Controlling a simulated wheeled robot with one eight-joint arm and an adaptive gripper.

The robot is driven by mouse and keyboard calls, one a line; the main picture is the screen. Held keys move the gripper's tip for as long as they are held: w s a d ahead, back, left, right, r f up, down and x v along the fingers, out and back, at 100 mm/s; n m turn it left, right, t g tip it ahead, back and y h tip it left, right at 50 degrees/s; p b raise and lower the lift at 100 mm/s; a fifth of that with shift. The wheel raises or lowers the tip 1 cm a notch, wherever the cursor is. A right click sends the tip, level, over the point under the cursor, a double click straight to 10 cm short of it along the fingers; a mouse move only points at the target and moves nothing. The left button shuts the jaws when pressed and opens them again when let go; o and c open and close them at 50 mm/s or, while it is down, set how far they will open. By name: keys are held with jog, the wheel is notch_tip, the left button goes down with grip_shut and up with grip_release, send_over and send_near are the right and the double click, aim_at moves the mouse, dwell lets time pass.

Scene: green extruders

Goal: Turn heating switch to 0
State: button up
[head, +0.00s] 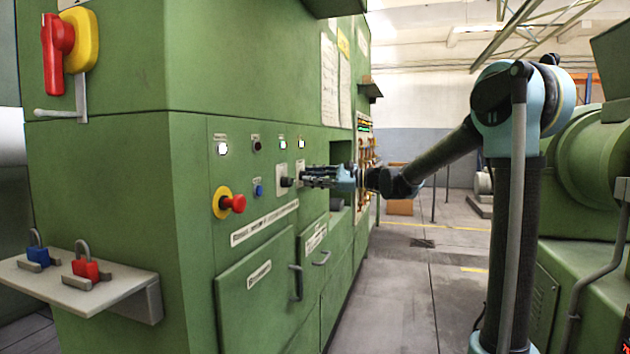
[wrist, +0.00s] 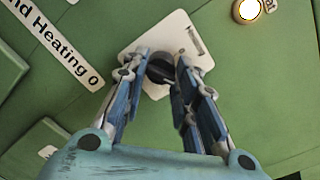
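The switch is a black rotary knob (wrist: 160,69) on a white square plate (wrist: 185,37), fixed to the green panel. In the wrist view the two fingers of my gripper (wrist: 160,58) are parted, one on each side of the knob. I cannot tell whether they touch it. The knob's pointer direction is not readable. A label ending in "nd Heating 0" (wrist: 62,50) is beside the plate.
A red push button on a yellow base (head: 226,203), a blue button (head: 258,190) and lit white lamps (head: 222,149) share the panel. A padlock shelf (head: 90,292) juts out at left. Door handles (head: 297,283) stick out below. The floor aisle (head: 400,290) is clear.

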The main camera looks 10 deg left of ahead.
jog(key=shift+d, duration=0.1)
jog(key=shift+c, duration=0.3)
jog(key=shift+n, duration=0.3)
jog(key=n, duration=1)
jog(key=shift+r+n+h, duration=0.15)
jog(key=shift+n+h, duration=0.15)
jog(key=shift+n, duration=0.4)
jog(key=o, duration=1)
jog(key=shift+t, duration=0.3)
jog(key=shift+o, duration=0.2)
